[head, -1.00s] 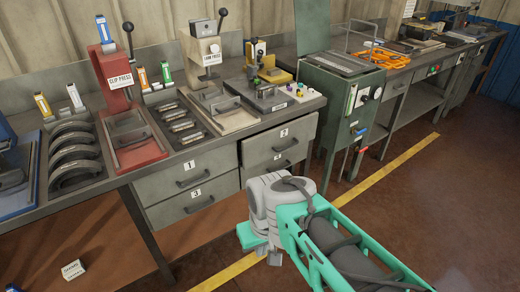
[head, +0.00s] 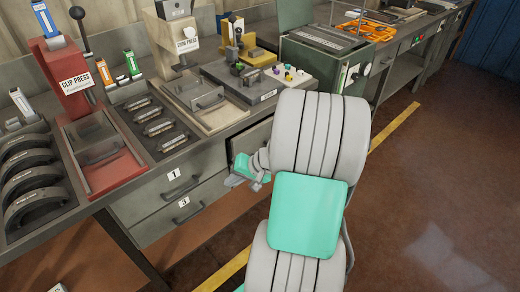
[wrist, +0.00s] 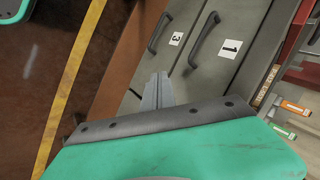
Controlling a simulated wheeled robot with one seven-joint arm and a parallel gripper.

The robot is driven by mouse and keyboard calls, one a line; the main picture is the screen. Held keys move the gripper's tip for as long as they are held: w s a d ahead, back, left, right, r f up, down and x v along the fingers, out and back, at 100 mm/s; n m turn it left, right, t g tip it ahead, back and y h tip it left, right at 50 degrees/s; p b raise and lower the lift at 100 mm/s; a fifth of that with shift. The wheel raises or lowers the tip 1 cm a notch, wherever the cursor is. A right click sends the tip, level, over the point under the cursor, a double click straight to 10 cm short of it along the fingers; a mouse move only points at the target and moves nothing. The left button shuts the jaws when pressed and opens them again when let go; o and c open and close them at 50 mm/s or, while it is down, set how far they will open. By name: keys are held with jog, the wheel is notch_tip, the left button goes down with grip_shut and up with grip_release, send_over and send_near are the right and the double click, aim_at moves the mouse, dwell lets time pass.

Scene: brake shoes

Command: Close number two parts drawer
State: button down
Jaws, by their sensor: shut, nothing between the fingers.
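The number two parts drawer (head: 250,138) is in the upper right of the drawer block in the head view. It looks pulled out a little, with a dark gap at its edge. My arm covers its right part, and its label and handle are hidden. My gripper (head: 242,176) is low in front of the drawer's left end; contact cannot be told. In the wrist view my gripper (wrist: 158,90) has its fingers together and empty, in front of the drawer fronts. The number two drawer cannot be made out there.
Drawer one (head: 172,187) and drawer three (head: 184,214) look shut, to the left of my gripper; their handles stick out. The bench top above holds a red clip press (head: 70,85) and several fixtures. The floor in front (head: 430,200) is clear, with a yellow line.

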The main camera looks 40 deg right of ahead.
jog(key=s+d+m+t+h, duration=0.25)
jog(key=d+m+t, duration=0.2)
jog(key=d, duration=0.45)
jog(key=s+d+m+t+h, duration=0.1)
jog(key=s+d+m+t, duration=0.3)
jog(key=d, duration=0.6)
send_near(255, 144)
jog(key=shift+m+g, duration=0.45)
jog(key=x, duration=0.3)
jog(key=f+x, duration=0.1)
jog(key=x, duration=0.1)
jog(key=shift+w+f, duration=0.2)
jog(key=shift+w+d, duration=0.1)
jog(key=shift+w, duration=0.55)
jog(key=w+b, duration=0.1)
jog(key=w, duration=0.2)
jog(key=shift+w+f, duration=0.1)
jog(key=shift+w, duration=0.3)
jog(key=shift+w+r, duration=0.2)
jog(key=shift+r, duration=0.1)
